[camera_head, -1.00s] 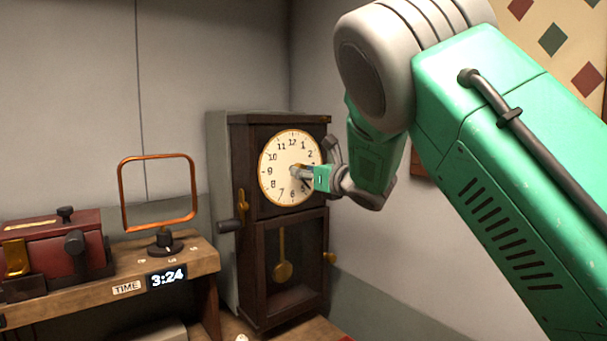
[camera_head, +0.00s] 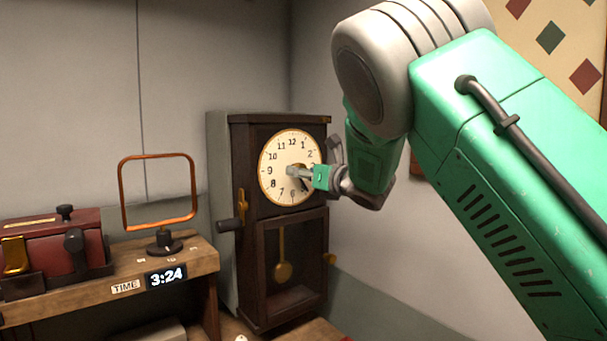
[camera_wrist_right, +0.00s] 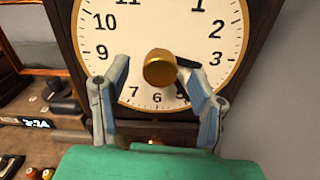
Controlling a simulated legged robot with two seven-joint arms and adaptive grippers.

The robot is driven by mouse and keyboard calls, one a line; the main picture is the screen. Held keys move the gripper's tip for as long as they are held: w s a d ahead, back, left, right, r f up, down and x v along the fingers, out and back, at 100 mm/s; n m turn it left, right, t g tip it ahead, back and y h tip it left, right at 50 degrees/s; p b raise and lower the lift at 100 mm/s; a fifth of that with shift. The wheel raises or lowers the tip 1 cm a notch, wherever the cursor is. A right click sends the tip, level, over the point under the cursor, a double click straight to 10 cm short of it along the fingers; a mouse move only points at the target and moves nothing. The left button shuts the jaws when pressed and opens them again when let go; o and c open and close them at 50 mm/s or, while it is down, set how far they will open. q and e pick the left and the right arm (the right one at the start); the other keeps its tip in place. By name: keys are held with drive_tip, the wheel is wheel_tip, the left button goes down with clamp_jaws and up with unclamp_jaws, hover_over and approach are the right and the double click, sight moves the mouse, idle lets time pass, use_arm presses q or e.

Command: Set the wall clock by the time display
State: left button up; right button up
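The wall clock (camera_head: 290,168) is a dark wooden case with a cream dial and a pendulum (camera_head: 283,271) behind the lower door. The time display (camera_head: 166,276) on the wooden shelf reads 3:24. My right gripper (camera_head: 301,173) is at the dial's centre. In the right wrist view my right gripper (camera_wrist_right: 158,70) has its fingers spread on either side of the round gold knob (camera_wrist_right: 159,68), with gaps showing. Dark hands (camera_wrist_right: 182,88) stick out from behind the knob, one towards 3, another towards 5. My left gripper is not in view.
The shelf (camera_head: 75,302) at the left carries a red box-like device (camera_head: 55,250), an orange-rimmed frame (camera_head: 125,195) and a black dial knob (camera_head: 164,241). A dark handle (camera_head: 230,225) sticks out from the clock's left side.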

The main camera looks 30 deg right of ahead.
drive_tip(key=shift+w, duration=0.1)
drive_tip(key=shift+r, duration=0.1)
drive_tip(key=s+b, duration=0.4)
drive_tip(key=s, duration=0.4)
drive_tip(key=shift+d, duration=0.3)
idle(0.4)
drive_tip(key=shift+c, duration=0.3)
